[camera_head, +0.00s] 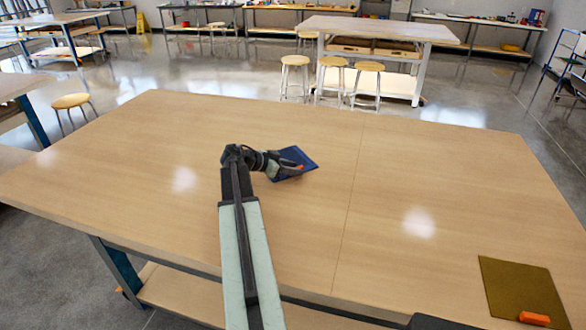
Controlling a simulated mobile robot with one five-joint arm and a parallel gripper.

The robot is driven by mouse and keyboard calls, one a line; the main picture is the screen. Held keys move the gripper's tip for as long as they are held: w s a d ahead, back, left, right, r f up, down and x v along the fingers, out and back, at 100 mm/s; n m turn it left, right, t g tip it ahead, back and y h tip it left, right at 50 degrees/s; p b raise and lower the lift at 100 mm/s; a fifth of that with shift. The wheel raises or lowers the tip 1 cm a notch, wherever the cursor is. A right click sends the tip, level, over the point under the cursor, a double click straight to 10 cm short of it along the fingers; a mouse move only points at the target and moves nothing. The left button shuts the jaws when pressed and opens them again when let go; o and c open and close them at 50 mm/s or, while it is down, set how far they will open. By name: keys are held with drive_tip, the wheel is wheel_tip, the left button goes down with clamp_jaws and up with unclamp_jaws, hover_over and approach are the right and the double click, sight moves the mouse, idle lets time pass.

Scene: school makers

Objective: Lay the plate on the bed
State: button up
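A dark blue flat square (296,157) is at the middle of the wooden table, at the end of my arm. I cannot tell whether the gripper is closed on the blue square or whether the square touches the table. An olive-brown flat sheet (517,284) lies at the table's right front, with an orange block (534,318) at its near edge. Neither is clearly marked as the plate or the bed.
The large wooden table (400,190) is otherwise bare, with a thin seam right of my gripper. Several yellow-topped stools (333,62) and a white worktable (380,28) stand behind it. A stool (71,101) stands at the left.

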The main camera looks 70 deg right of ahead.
drive_tip(key=shift+r, duration=0.25)
drive_tip(key=p+v, duration=0.6)
drive_tip(key=v, duration=0.6)
drive_tip(key=shift+o, duration=0.4)
drive_tip(key=shift+a, duration=0.15)
